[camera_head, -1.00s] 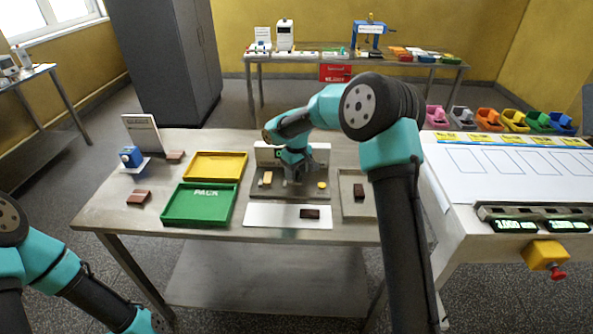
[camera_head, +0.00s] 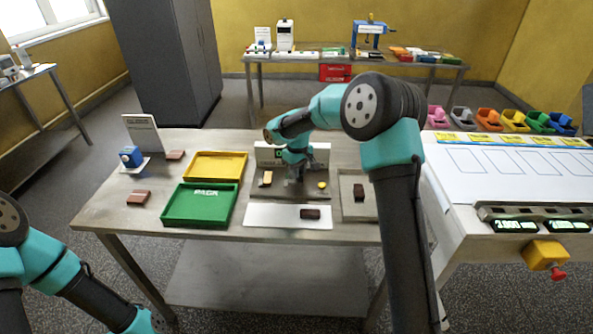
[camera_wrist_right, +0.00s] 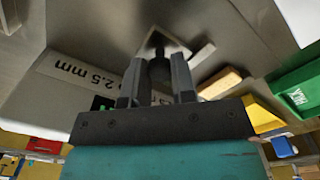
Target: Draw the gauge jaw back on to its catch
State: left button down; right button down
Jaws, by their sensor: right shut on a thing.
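The gauge stands on the steel table with a grey base plate (camera_head: 308,194) and a white back panel (camera_head: 320,153). My right gripper (camera_head: 296,181) is over the middle of that plate, pointing down. In the right wrist view my right gripper (camera_wrist_right: 155,72) is shut on a dark upright piece (camera_wrist_right: 158,48), which looks like the gauge jaw's handle. A paler square surface shows around it. The fingers hide much of the jaw, and I cannot make out the catch. My left arm shows at the lower left, but its gripper is out of frame.
A white strip (camera_head: 270,215) with a brown piece (camera_head: 310,214) lies in front. Green (camera_head: 180,221) and yellow (camera_head: 215,156) trays stand left. A grey tray (camera_head: 346,211) stands right.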

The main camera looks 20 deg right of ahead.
jog(key=shift+s+d, duration=0.1)
jog(key=shift+d, duration=0.15)
jog(key=c, duration=0.9)
grip_release()
jog(key=shift+d, duration=0.1)
notch_tip(320, 180, up, 17)
jog(key=shift+r, duration=0.2)
